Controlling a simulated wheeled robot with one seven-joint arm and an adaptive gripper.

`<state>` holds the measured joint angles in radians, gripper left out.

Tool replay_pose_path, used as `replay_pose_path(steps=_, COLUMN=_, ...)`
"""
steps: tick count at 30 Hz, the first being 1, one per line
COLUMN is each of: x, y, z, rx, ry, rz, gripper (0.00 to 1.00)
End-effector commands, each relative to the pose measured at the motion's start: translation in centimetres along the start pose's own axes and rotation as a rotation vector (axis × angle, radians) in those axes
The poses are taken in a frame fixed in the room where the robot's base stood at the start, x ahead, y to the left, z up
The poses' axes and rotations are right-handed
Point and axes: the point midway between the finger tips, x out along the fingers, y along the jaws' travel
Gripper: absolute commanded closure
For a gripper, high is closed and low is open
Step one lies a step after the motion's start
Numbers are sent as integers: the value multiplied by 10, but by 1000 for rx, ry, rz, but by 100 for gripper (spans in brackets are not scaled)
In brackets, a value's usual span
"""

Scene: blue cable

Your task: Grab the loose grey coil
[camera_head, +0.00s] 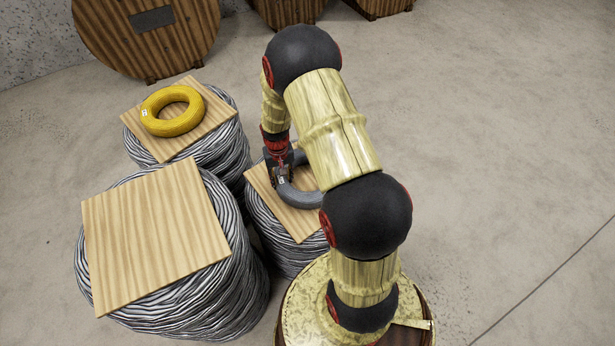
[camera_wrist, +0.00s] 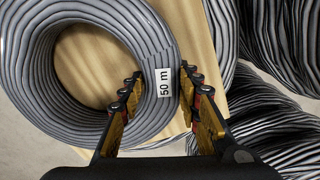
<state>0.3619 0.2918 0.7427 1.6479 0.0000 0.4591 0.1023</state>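The grey coil (camera_head: 298,194) lies flat on a square wooden board (camera_head: 309,229) atop a small cable bundle (camera_head: 280,244). In the wrist view the coil (camera_wrist: 60,120) fills the left side, with a white "50 m" label facing up. My gripper (camera_head: 280,170) is over the coil's left side in the head view. In the wrist view my gripper (camera_wrist: 160,88) is open, one finger at the ring's inner edge and one just outside its outer edge. The labelled part of the ring is between them. Firm contact is not visible. My arm hides the coil's right part.
A yellow coil (camera_head: 172,111) lies on a board on the bundle behind left. A larger bundle (camera_head: 200,296) with a bare board (camera_head: 152,235) stands front left. Wooden reels (camera_head: 150,35) stand at the back. The floor (camera_head: 500,160) at right is clear.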

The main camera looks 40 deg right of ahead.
Motion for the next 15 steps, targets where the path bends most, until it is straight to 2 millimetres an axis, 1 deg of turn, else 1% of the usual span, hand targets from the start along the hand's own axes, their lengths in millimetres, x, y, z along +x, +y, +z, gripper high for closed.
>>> replay_pose_path(steps=2, x=0, y=0, z=0, rx=0, ry=0, rz=0, gripper=73)
replay_pose_path(steps=15, x=0, y=0, z=0, rx=0, ry=0, rz=0, gripper=98)
